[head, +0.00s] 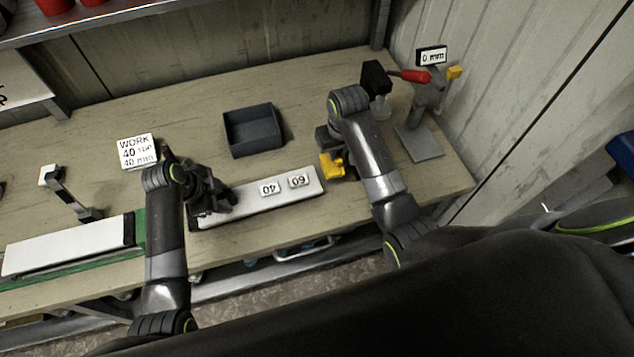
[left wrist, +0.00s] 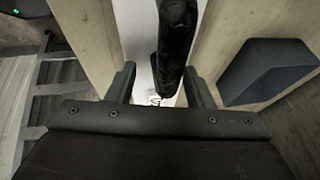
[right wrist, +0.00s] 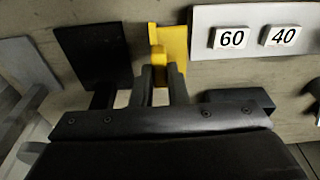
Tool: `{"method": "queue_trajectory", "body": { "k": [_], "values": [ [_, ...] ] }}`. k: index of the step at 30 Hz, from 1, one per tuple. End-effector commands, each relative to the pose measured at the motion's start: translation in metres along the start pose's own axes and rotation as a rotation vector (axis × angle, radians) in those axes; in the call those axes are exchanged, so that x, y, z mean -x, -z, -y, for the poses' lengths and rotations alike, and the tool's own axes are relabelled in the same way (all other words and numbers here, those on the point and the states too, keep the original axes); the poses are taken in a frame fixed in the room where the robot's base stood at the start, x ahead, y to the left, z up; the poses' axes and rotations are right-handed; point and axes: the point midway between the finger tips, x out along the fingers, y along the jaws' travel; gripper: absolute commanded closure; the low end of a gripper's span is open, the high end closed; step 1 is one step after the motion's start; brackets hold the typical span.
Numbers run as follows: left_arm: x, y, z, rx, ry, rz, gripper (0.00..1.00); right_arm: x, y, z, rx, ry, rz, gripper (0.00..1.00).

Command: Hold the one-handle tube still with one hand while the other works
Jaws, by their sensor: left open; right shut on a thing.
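A white board or flat tube (head: 245,203) with "60" and "40" tiles lies near the table's front edge. I cannot tell if it is the one-handle tube. My left gripper (head: 218,200) is over its left end. In the left wrist view my open fingers (left wrist: 162,88) stand either side of a dark rod-like piece (left wrist: 177,38) above the white surface. My right gripper (head: 328,150) is shut on a yellow piece (head: 331,166) by the board's right end. The right wrist view shows this yellow piece (right wrist: 172,48) at my fingertips (right wrist: 162,72).
A dark open tray (head: 253,146) stands behind the board. A white bar (head: 70,246) lies on a green base at left, near a small dark stand (head: 72,200). A "WORK" card (head: 138,151) stands behind. A stand with a red handle (head: 410,75) and "0 mm" sign (head: 431,56) is at right.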

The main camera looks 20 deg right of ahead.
Motion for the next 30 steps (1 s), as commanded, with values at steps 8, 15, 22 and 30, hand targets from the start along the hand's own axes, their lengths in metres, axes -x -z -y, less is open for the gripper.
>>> {"method": "queue_trajectory", "body": {
  "k": [8, 15, 22, 30],
  "values": [
    [0.044, -0.001, 0.001, -0.001, 0.004, 0.002, 0.53, 0.0, 0.0, 0.0, 0.0, 0.0, 0.0, 1.0],
    [0.087, -0.001, 0.001, -0.002, 0.003, 0.003, 0.53, 0.0, 0.0, 0.0, 0.0, 0.0, 0.0, 1.0],
    [0.111, -0.001, 0.001, 0.0, 0.0, 0.001, 0.53, 0.0, 0.0, 0.0, 0.0, 0.0, 0.0, 1.0],
    [0.114, -0.001, 0.0, 0.0, -0.002, 0.001, 0.53, 0.0, 0.0, 0.0, 0.0, 0.0, 0.0, 1.0]
  ]
}}
